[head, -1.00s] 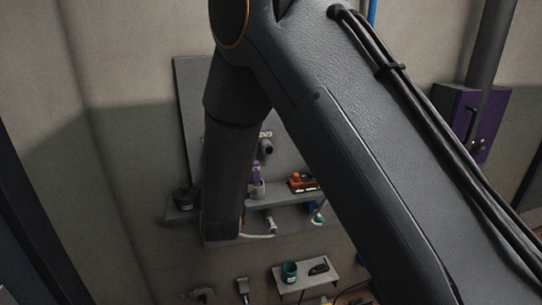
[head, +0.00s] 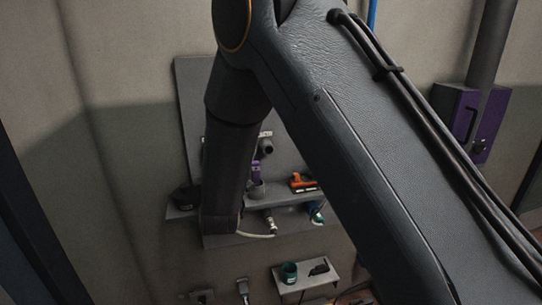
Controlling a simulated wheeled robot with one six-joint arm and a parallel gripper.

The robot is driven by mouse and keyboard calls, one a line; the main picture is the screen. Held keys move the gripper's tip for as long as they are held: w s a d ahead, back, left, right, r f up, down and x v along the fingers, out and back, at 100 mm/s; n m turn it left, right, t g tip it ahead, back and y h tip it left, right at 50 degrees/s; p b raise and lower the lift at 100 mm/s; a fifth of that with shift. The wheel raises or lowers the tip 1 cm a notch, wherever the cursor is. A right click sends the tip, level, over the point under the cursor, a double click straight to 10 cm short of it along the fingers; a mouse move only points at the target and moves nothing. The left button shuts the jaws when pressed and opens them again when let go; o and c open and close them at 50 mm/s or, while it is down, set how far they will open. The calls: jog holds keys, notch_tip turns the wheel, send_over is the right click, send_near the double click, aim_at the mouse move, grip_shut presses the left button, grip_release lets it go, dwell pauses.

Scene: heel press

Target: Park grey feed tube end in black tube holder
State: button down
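My arm crosses the middle of the head view and hides much of the wall panel; my gripper and its fingers do not show. A short grey tube-like end (head: 266,147) sticks out from the panel just right of my forearm. A pale grey connector (head: 271,224) with a pale hose curving left from it sits below the shelf. I cannot tell which of these is the feed tube end. A dark, black piece (head: 186,196) sits at the panel's left edge; I cannot tell whether it is the tube holder.
A purple box (head: 485,125) is on the wall at right.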

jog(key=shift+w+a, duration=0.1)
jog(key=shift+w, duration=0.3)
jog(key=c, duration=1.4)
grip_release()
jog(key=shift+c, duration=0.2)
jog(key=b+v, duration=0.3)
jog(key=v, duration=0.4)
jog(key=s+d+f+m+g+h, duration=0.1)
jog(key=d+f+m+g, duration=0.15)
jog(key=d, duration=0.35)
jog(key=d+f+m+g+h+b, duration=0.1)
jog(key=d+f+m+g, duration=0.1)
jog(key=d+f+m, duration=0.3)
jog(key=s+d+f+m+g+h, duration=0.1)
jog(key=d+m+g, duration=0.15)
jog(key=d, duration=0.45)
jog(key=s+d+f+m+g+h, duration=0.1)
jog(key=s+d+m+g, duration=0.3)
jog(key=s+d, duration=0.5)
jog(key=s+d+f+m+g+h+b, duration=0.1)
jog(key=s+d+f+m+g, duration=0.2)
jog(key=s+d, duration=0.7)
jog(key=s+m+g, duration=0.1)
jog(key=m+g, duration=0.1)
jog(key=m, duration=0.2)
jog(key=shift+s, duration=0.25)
